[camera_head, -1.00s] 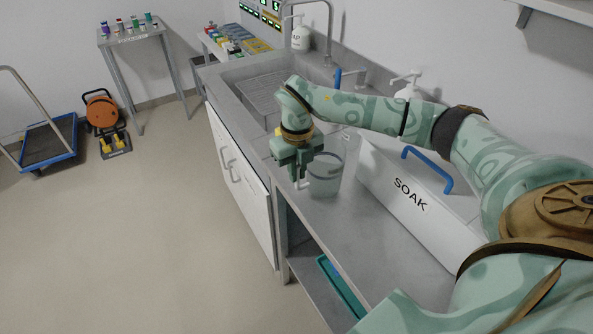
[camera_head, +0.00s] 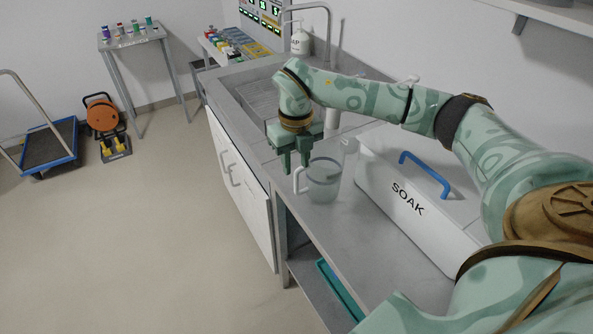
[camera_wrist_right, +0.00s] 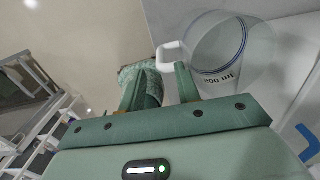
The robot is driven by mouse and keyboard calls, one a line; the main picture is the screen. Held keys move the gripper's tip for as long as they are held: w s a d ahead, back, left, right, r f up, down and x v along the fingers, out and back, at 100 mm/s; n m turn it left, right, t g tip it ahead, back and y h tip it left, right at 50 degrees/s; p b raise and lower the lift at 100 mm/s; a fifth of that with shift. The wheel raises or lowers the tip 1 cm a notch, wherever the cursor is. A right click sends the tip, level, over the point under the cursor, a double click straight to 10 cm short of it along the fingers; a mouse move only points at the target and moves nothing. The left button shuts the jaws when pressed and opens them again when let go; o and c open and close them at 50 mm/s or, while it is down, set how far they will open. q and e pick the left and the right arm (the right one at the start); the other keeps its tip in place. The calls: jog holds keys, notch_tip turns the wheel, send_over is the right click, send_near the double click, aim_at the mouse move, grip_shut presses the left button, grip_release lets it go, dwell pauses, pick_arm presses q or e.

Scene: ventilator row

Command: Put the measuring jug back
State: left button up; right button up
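The measuring jug (camera_head: 324,182), clear with a pale handle, stands upright on the steel counter (camera_head: 345,232) beside the white SOAK box (camera_head: 420,208). My right gripper (camera_head: 295,168) is just above and left of the jug, near its handle. In the right wrist view the jug (camera_wrist_right: 228,50) shows its volume print, and its white handle (camera_wrist_right: 170,55) lies just beyond the fingertips. The right gripper (camera_wrist_right: 162,80) has its fingers apart, with nothing held between them. My left gripper is out of view.
The sink (camera_head: 255,98) lies behind the gripper, with a tap (camera_head: 328,30) and soap bottle (camera_head: 300,42) at its back. The SOAK box's blue handle (camera_head: 427,172) stands up. A teal tray (camera_head: 340,288) sits on the shelf below. The counter in front of the jug is clear.

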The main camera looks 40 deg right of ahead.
notch_tip(320, 180, up, 7)
jog(key=p, duration=0.1)
jog(key=shift+r, duration=0.2)
jog(key=shift+s+f, duration=0.1)
dwell(0.4)
